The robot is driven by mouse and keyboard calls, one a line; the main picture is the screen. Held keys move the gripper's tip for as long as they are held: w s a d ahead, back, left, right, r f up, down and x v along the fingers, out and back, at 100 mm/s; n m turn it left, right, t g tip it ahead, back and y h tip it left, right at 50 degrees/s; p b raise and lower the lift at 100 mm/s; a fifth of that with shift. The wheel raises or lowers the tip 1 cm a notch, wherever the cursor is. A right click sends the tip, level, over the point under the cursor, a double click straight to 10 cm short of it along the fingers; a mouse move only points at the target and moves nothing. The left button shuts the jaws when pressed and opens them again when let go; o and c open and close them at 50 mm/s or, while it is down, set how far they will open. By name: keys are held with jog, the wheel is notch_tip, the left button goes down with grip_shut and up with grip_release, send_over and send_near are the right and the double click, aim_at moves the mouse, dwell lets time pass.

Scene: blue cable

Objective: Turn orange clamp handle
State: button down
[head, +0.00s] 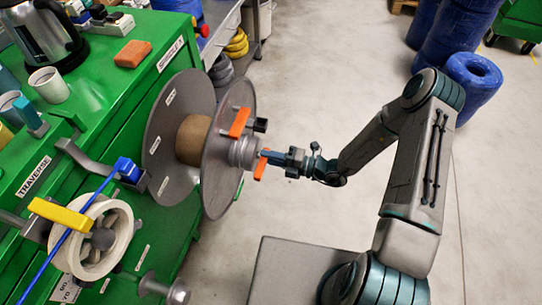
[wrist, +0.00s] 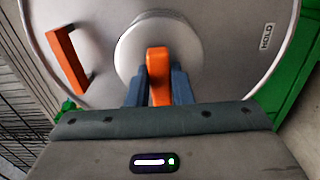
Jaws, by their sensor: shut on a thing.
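The orange clamp handle (head: 260,166) sits at the centre of the grey spool's near flange, on the grey hub (head: 243,153). In the wrist view the handle (wrist: 158,65) stands upright in front of the round hub (wrist: 130,52). My gripper (head: 268,156) reaches in from the right. Its two blue fingers lie on both sides of the handle in the wrist view (wrist: 158,84), shut on it. The fingers partly cover the handle in the head view.
A second orange handle (head: 239,123) is on the flange's face, above the hub. The grey spool flange (head: 215,180) stands beside the green bench (head: 130,75). A white reel (head: 105,240) with a yellow handle (head: 60,213) and blue cable is at lower left.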

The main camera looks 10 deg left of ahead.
jog(key=c, duration=1.3)
grip_release()
jog(key=shift+d, duration=0.1)
jog(key=d, duration=0.9)
jog(key=s+d, duration=0.1)
jog(key=d, duration=0.3)
jog(key=shift+d+b, duration=0.3)
jog(key=shift+d, duration=0.05)
